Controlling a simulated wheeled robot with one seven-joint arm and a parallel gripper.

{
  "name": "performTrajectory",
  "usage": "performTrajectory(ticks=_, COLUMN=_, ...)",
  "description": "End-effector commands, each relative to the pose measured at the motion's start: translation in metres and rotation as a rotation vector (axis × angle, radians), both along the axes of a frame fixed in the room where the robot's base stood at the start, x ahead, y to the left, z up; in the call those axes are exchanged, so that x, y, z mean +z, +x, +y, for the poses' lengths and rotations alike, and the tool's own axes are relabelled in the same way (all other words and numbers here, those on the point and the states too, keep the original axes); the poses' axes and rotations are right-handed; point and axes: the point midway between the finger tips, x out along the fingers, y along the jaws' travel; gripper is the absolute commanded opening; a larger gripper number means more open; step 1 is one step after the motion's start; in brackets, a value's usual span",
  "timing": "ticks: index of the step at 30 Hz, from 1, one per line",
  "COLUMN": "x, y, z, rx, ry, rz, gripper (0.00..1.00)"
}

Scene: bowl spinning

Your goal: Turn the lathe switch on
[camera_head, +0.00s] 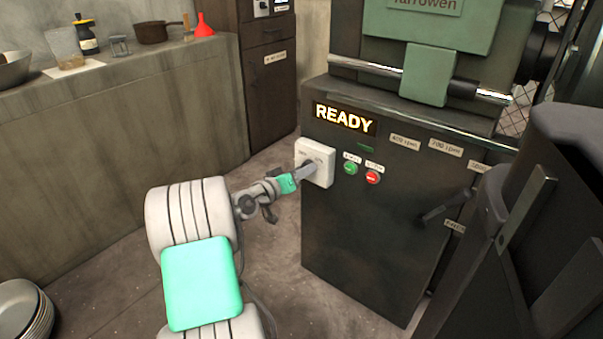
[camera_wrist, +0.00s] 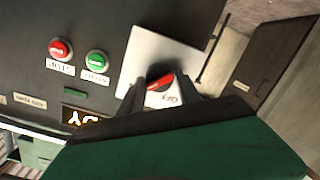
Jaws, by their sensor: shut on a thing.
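The lathe switch is a pale square plate (camera_head: 325,158) on the left of the lathe cabinet's front (camera_head: 365,230). In the wrist view the plate (camera_wrist: 137,84) carries a red knob (camera_wrist: 160,82) with an "OFF" label beside it. My gripper (camera_head: 306,168) reaches the plate from the left in the head view. In the wrist view its two dark fingers (camera_wrist: 162,92) are on either side of the red knob and shut on it. The fingers hide part of the knob and plate, so I cannot tell its exact setting. A lit "READY" sign (camera_head: 343,118) is above the switch.
A green button (camera_head: 351,168) and a red button (camera_head: 373,177) are just right of the plate. A dark lever (camera_head: 445,207) juts out farther right. A counter (camera_head: 110,100) with several vessels stands at left. Open floor lies between counter and lathe.

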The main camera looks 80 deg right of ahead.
Motion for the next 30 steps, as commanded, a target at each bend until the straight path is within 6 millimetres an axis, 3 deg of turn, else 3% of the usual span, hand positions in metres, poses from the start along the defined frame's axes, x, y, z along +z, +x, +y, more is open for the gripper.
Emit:
performTrajectory(ticks=8, x=0.003, y=-0.001, z=0.0, rx=-0.004, ry=-0.005, rz=-0.002, gripper=0.0)
performTrajectory(ticks=9, x=0.003, y=-0.001, z=0.0, rx=-0.004, ry=-0.005, rz=-0.002, gripper=0.41)
performTrajectory(ticks=16, x=0.002, y=0.0, z=0.0, rx=-0.001, ry=-0.002, rz=-0.001, gripper=0.6)
performTrajectory(ticks=25, x=0.002, y=0.003, z=0.004, rx=0.001, ry=0.0, rz=0.0, gripper=0.6)
performTrajectory(ticks=30, x=0.009, y=0.015, z=0.03, rx=0.005, ry=0.001, rz=0.001, gripper=0.6)
